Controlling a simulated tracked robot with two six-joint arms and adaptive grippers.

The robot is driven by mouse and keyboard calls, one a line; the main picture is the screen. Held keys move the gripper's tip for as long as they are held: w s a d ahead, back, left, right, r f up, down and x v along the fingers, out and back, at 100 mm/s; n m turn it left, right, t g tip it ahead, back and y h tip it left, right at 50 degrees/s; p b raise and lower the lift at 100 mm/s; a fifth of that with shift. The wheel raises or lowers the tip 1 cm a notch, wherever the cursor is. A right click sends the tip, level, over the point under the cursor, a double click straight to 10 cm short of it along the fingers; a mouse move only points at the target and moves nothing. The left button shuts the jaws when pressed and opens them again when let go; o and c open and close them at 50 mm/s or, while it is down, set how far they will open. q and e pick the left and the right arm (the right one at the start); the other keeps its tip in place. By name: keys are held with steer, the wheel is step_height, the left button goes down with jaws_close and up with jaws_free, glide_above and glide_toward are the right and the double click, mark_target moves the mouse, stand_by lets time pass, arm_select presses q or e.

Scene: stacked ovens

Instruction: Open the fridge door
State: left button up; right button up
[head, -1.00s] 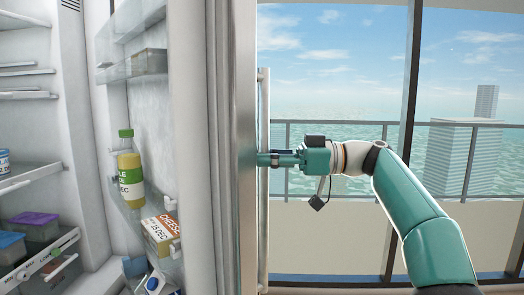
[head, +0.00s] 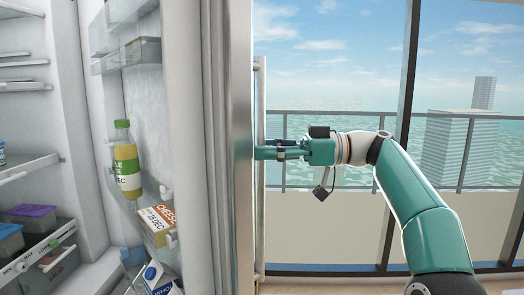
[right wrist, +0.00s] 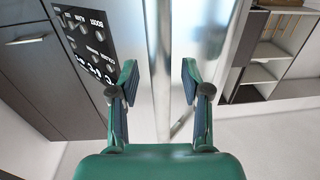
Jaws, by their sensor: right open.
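The fridge door (head: 243,120) stands open in the head view, its inner side with shelves facing left and its edge towards me. A long vertical handle (head: 259,215) runs along its outer side. My right gripper (head: 262,153) is at the handle, about mid-height, reaching in from the right. In the right wrist view its two fingers (right wrist: 159,82) are spread apart, with a bright metal surface between and beyond them. I cannot tell whether a finger touches the handle. My left gripper is not in view.
The door shelves hold a yellow bottle (head: 127,165), a cheese box (head: 158,222) and a milk carton (head: 160,278). The fridge interior, with shelves and containers (head: 33,216), is open at the left. A window with a railing (head: 345,116) lies beyond my right arm.

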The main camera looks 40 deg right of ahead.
steer(key=v, duration=0.6)
steer(key=shift+f, duration=0.1)
stand_by(0.3)
